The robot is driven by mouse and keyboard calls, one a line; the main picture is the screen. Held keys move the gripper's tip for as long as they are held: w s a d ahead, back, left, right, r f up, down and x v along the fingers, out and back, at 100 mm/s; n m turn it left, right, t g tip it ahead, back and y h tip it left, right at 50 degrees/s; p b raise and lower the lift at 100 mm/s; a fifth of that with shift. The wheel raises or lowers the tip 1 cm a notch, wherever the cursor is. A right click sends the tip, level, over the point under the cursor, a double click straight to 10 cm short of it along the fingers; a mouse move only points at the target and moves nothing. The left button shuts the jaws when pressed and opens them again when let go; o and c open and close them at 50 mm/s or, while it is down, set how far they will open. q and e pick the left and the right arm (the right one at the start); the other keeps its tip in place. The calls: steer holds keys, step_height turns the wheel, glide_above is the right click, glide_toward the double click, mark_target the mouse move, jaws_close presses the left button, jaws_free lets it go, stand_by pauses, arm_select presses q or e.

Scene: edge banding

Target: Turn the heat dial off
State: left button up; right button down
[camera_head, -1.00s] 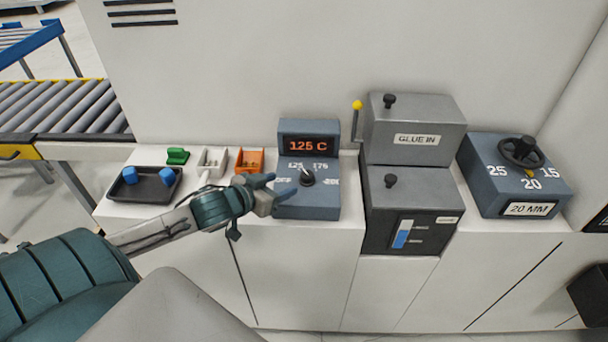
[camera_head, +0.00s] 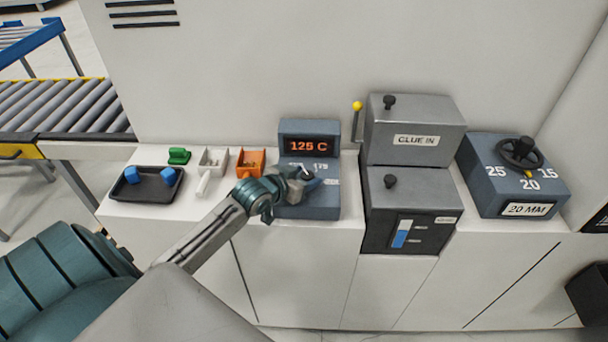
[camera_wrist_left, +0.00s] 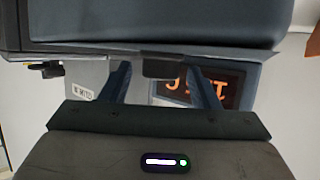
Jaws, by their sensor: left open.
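The blue-grey heat control box (camera_head: 308,207) stands on the white counter, and its display (camera_head: 309,146) reads 125 C. The heat dial on its sloped face is mostly hidden behind my left gripper (camera_head: 309,178) in the head view, so its pointer cannot be read. My left gripper is open and right at the dial. In the left wrist view the display (camera_wrist_left: 205,88) appears upside down. A dark block (camera_wrist_left: 160,66), likely the dial knob, shows between the two spread fingers of my left gripper (camera_wrist_left: 160,85). Contact cannot be told. My right gripper is out of view.
An orange bin (camera_head: 250,162), a white bin (camera_head: 212,160) and a black tray (camera_head: 147,190) with blue pieces are left.

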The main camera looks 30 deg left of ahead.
arm_select(q)
steer(key=c, duration=1)
steer(key=n+y+p, duration=0.2)
steer(key=p, duration=0.1)
steer(key=shift+d+r, duration=0.2)
steer(key=shift+d+f+n+y+p, duration=0.1)
steer(key=shift+d+n+y+p, duration=0.05)
steer(key=shift+n+y+p, duration=0.75)
steer(key=shift+f+n+g+y+b, duration=0.15)
steer(key=shift+n+g+y+b, duration=0.2)
steer(key=shift+y, duration=0.25)
steer(key=shift+w+d+f+n+g+y+b, duration=0.15)
steer(key=shift+n+g+y+b, duration=0.1)
steer(key=shift+n+y+b, duration=0.55)
steer(key=n+g+y+b, duration=0.1)
steer(key=y, duration=0.1)
steer(key=n+g+y+b, duration=0.1)
steer(key=n+y+b, duration=0.1)
steer(key=shift+w+d+f+n, duration=0.1)
steer(key=shift+d+n, duration=0.05)
steer(key=shift+n, duration=0.1)
steer(key=shift+r+n+g+y+b, duration=0.25)
steer(key=shift+n+g+y+b, duration=0.9)
steer(key=shift+b, duration=0.55)
